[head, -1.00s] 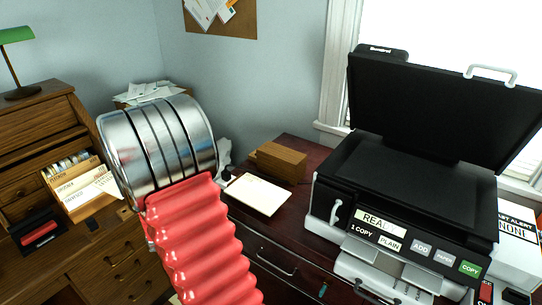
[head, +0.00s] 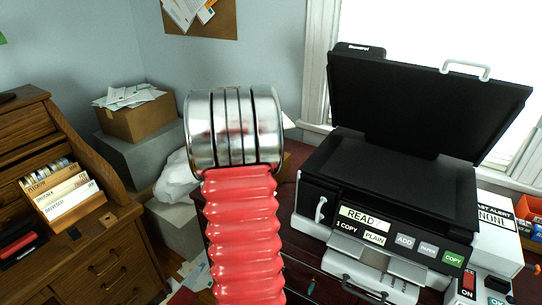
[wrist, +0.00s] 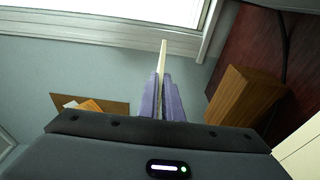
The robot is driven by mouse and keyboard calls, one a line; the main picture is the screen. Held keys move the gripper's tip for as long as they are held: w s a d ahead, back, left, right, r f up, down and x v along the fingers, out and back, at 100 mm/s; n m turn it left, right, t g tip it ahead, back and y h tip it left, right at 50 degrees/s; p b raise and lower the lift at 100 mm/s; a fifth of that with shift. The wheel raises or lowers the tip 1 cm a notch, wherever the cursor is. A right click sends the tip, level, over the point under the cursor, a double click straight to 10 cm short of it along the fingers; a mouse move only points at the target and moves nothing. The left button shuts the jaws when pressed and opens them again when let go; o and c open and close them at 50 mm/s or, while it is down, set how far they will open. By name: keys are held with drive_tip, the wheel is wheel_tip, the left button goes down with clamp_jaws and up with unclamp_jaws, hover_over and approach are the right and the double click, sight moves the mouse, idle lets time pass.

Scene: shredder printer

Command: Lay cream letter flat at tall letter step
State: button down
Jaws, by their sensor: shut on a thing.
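My gripper (wrist: 162,98) shows in the wrist view with its two purple fingers shut on the cream letter (wrist: 163,58). The letter is seen edge-on as a thin pale strip reaching past the fingertips. In the head view my red and silver arm hides the gripper, and a pale corner, likely the letter's (head: 288,121), shows at its right side. A brown wooden block (wrist: 243,97), perhaps the letter step, stands on the dark red desk to the right of the fingers in the wrist view. My arm mostly hides it in the head view.
A black printer (head: 400,190) with its lid raised stands on the desk at right. A pale flat item (wrist: 303,150) lies on the desk beside the wooden block. A letter sorter (head: 68,193) and cardboard box (head: 135,120) are at left. The window sill (wrist: 110,40) is behind.

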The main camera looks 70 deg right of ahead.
drive_tip(key=s+d+r+m+g, duration=0.1)
drive_tip(key=s+d+g, duration=0.1)
drive_tip(key=s, duration=0.4)
drive_tip(key=shift+d, duration=0.35)
drive_tip(key=shift+s, duration=0.1)
wheel_tip(320, 180, down, 14)
drive_tip(key=shift+f, duration=0.15)
drive_tip(key=shift+f, duration=1.85)
drive_tip(key=shift+f, duration=0.1)
drive_tip(key=c, duration=1.9)
unclamp_jaws()
drive_tip(key=shift+c, duration=0.2)
